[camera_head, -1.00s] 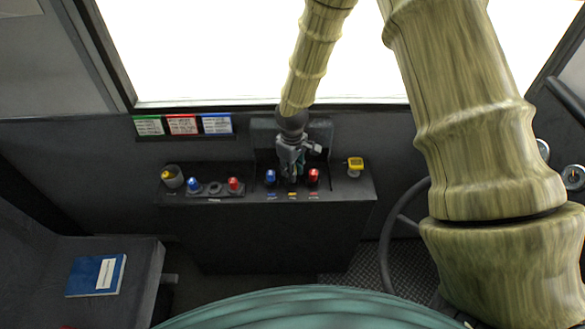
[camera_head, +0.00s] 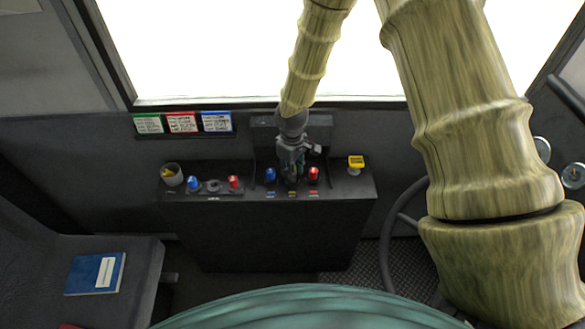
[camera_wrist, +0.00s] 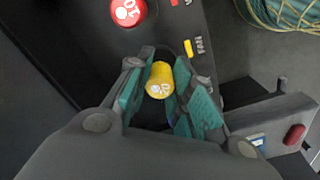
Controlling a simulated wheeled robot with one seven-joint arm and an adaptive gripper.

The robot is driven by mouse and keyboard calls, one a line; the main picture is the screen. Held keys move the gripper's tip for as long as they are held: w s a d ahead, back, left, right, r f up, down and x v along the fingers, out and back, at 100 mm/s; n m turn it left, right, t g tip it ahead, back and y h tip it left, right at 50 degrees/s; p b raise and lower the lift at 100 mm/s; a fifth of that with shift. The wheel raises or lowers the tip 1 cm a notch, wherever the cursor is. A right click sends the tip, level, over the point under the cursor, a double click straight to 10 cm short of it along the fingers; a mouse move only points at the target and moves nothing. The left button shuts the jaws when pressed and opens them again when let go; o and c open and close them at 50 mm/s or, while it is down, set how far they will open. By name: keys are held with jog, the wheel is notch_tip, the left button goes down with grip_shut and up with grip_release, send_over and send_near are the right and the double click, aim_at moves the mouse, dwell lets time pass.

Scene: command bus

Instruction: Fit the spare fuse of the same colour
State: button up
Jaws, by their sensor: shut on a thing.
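My gripper (camera_head: 291,176) is at the middle position of the fuse panel (camera_head: 340,187), between a blue fuse (camera_head: 270,175) and a red fuse (camera_head: 313,174). In the wrist view its teal fingers are shut on a yellow fuse (camera_wrist: 160,80), whose numbered end faces the camera. A yellow mark (camera_wrist: 188,48) lies beside it on the panel. The red fuse (camera_wrist: 127,11) shows at the top. The fuse's lower end is hidden, so I cannot tell how deep it sits. The spare holder (camera_head: 213,188) has a blue fuse, an empty middle place and a red fuse.
A grey cup (camera_head: 173,176) with something yellow in it stands at the left end of the panel. A yellow-topped part (camera_head: 355,163) stands at the right. Green, red and blue cards hang behind. A blue book (camera_head: 95,274) lies on the seat.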

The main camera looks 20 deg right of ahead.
jog(key=shift+f+b, duration=0.3)
jog(key=shift+f, duration=0.4)
dwell(0.3)
jog(key=o, duration=0.9)
jog(key=shift+c, duration=0.2)
notch_tip(320, 180, up, 12)
jog(key=shift+s, duration=0.1)
dwell(0.4)
